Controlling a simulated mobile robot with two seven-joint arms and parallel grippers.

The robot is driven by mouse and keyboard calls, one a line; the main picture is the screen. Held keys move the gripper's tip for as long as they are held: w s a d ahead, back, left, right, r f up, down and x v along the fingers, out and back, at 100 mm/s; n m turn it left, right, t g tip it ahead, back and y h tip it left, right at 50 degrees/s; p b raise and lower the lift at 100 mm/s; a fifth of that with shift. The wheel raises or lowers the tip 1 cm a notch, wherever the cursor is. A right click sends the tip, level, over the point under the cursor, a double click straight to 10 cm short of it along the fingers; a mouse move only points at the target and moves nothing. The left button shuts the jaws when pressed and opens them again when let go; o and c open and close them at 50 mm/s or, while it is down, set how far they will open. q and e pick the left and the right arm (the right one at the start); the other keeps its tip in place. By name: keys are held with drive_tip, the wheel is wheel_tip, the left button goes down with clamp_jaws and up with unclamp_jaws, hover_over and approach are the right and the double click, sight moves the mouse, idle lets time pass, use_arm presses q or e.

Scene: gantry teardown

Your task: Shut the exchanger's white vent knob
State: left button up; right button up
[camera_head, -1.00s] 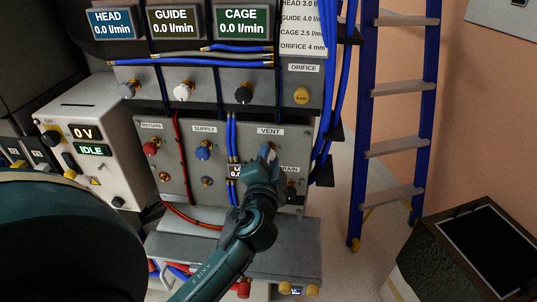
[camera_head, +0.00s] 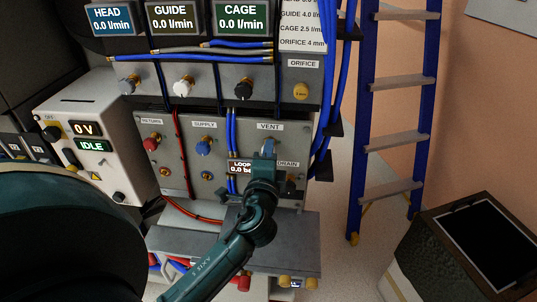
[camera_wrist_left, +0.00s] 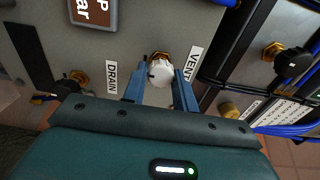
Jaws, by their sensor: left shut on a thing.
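The white vent knob (camera_wrist_left: 160,72) sits on a brass stem on the exchanger's grey panel (camera_wrist_left: 130,28), beside the VENT label (camera_wrist_left: 190,63). My left gripper (camera_wrist_left: 158,84) has its two blue fingers on either side of the knob and is shut on it. In the head view my left gripper (camera_head: 267,150) reaches up to the panel just below the VENT label (camera_head: 270,127), and hides most of the knob. My right gripper is in neither view.
The red return knob (camera_head: 151,144) and blue supply knob (camera_head: 204,147) are left of my gripper. The loop display (camera_head: 240,168) is close beside it. Blue hoses (camera_head: 329,100) hang to the right, before a blue ladder (camera_head: 393,140). A grey ledge (camera_head: 290,243) juts out below.

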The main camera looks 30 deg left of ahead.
use_arm(q)
drive_tip(key=shift+r, duration=0.15)
drive_tip(key=o, duration=1)
drive_tip(key=shift+w, duration=0.1)
drive_tip(key=shift+c, duration=0.2)
drive_tip(key=shift+f, duration=0.2)
